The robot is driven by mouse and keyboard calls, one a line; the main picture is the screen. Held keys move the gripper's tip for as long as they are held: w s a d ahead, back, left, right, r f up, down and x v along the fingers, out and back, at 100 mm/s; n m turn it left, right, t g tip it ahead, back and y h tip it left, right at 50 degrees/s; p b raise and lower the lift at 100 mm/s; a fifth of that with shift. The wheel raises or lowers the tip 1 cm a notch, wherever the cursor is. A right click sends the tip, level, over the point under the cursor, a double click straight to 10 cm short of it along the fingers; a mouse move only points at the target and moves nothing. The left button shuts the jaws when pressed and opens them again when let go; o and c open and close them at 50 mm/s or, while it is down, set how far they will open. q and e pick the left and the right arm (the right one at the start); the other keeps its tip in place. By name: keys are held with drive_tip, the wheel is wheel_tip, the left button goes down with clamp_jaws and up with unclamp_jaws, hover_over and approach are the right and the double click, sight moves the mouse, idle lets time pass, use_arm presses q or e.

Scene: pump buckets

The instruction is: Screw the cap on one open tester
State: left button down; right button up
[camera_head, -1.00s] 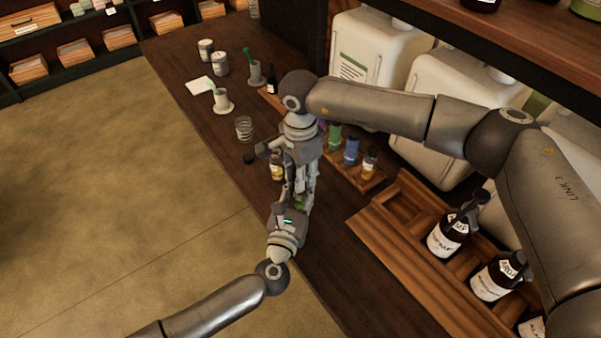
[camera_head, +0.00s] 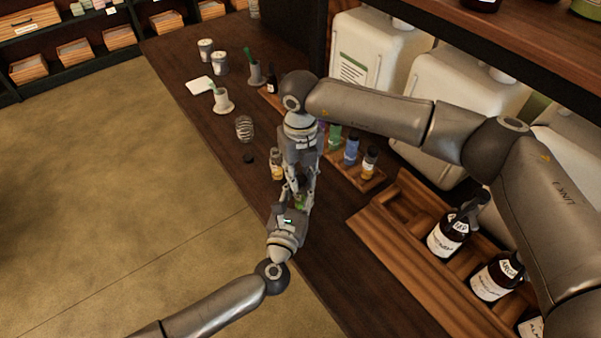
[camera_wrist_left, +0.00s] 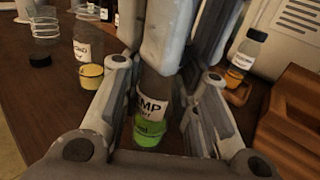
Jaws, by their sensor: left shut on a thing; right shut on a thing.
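A small clear tester with green liquid and a white label (camera_wrist_left: 150,118) stands upright between the fingers of my left gripper (camera_wrist_left: 158,105), which is shut on it. In the head view my left gripper (camera_head: 299,200) reaches up from below. My right gripper (camera_head: 303,182) points down right above the tester; its fingers (camera_wrist_left: 172,50) are closed around the tester's top. The cap in them is hidden, so its seating cannot be seen. Another tester with yellow liquid (camera_head: 276,165) stands just left, seemingly without a cap (camera_wrist_left: 88,58). A loose black cap (camera_head: 248,158) lies on the table.
A wooden rack with capped testers (camera_head: 368,180) is close on the right. A wooden crate (camera_head: 400,235) holds dark pump bottles. A glass jar (camera_head: 244,127), a white cup (camera_head: 222,102) and tins (camera_head: 220,64) stand farther back. The table's left edge is near.

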drive_tip(key=m, duration=2)
drive_tip(key=shift+m, duration=0.4)
drive_tip(key=o, duration=0.6)
drive_tip(key=shift+o, duration=0.2)
drive_tip(key=shift+r, duration=2.25)
